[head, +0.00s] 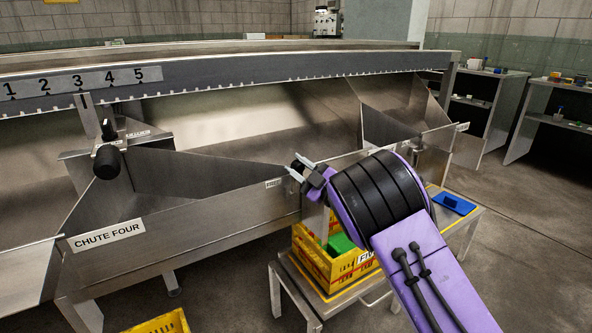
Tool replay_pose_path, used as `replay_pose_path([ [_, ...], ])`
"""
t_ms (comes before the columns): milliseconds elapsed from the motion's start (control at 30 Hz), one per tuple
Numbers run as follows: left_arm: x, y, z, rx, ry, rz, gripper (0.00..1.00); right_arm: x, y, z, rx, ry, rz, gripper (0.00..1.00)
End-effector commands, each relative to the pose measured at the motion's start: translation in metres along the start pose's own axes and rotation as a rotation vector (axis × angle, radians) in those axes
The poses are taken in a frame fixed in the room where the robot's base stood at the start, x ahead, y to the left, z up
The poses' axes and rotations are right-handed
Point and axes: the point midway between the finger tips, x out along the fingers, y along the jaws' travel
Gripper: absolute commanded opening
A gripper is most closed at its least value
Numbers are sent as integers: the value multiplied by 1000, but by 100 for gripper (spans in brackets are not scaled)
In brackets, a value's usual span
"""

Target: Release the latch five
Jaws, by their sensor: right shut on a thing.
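My right gripper (300,168), on the purple arm from the lower right, is at the metal front rail (225,208) of the chute to the right of the one marked CHUTE FOUR (107,234). Its light fingertips are shut on a small part at the rail's top edge, which I take to be latch five; the fingers and arm hide most of it. A small label (274,183), too small to read, sits on the rail just left of the fingertips. My left gripper is not in view.
A lever with a black knob (108,161) stands below the 1–5 scale (80,83). A yellow crate (308,256), its label partly showing FIV, sits on a stand below my gripper, beside a blue tray (453,203). Another yellow crate (160,325) is at the bottom edge. Shelves (480,105) stand at right.

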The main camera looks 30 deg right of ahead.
Motion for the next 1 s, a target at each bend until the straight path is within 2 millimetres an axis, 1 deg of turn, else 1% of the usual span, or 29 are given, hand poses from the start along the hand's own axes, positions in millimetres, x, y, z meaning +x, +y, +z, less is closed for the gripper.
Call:
replay_pose_path([
  [267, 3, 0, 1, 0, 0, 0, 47, -4, 1, -1, -50, -6, -14, 0],
  [667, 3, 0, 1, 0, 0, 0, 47, -4, 0, -1, -54, -6, -17, 0],
  [700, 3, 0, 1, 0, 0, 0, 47, -4, 0, -1, -54, -6, -17, 46],
  [733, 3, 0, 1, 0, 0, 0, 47, -4, 0, -1, -54, -6, -17, 56],
  [767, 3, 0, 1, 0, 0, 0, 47, -4, 0, -1, -53, -6, -17, 58],
  [1000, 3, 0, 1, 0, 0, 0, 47, -5, 1, 0, -53, -8, -14, 58],
])
